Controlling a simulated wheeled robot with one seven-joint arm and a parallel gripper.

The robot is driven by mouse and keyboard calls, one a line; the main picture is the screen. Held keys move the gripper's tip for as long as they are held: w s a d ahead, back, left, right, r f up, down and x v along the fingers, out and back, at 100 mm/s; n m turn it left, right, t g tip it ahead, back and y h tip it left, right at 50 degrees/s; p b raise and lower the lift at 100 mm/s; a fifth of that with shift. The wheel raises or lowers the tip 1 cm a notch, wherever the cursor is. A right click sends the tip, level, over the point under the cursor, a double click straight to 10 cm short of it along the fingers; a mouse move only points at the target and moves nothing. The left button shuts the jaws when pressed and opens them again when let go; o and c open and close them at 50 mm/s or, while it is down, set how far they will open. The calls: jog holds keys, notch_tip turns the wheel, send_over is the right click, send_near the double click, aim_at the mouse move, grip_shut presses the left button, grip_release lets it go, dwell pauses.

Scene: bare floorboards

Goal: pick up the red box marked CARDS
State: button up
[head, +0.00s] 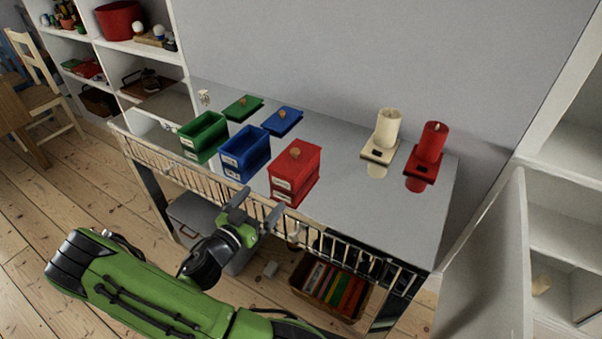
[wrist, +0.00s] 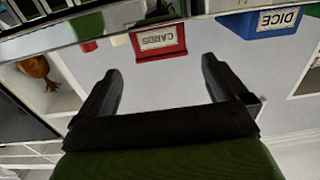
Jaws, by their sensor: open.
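The red box marked CARDS (head: 295,174) stands on the grey table near its front edge, with its red lid on and a round knob on top. It also shows in the wrist view (wrist: 159,42), upside down, with its CARDS label facing the camera. My gripper (head: 257,205) is open and empty, in front of the table's front rail, a little left of and nearer than the red box. In the wrist view my two fingers (wrist: 160,75) are spread below the box in the picture, apart from it.
A blue box (head: 245,153), marked DICE in the wrist view, stands left of the red box; a green box (head: 203,136) is beyond. Green and blue lids lie behind. A cream candle (head: 387,130) and red candle (head: 431,145) stand right. A rail (head: 335,247) runs along the table front.

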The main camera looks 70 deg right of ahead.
aim_at(289, 169)
jog(key=d, duration=0.4)
jog(key=s+d, duration=0.1)
jog(key=d, duration=0.4)
jog(key=s+d, duration=0.1)
jog(key=d, duration=0.3)
jog(key=shift+s+d, duration=0.15)
jog(key=shift+d, duration=0.25)
jog(key=c, duration=0.7)
jog(key=shift+r, duration=0.1)
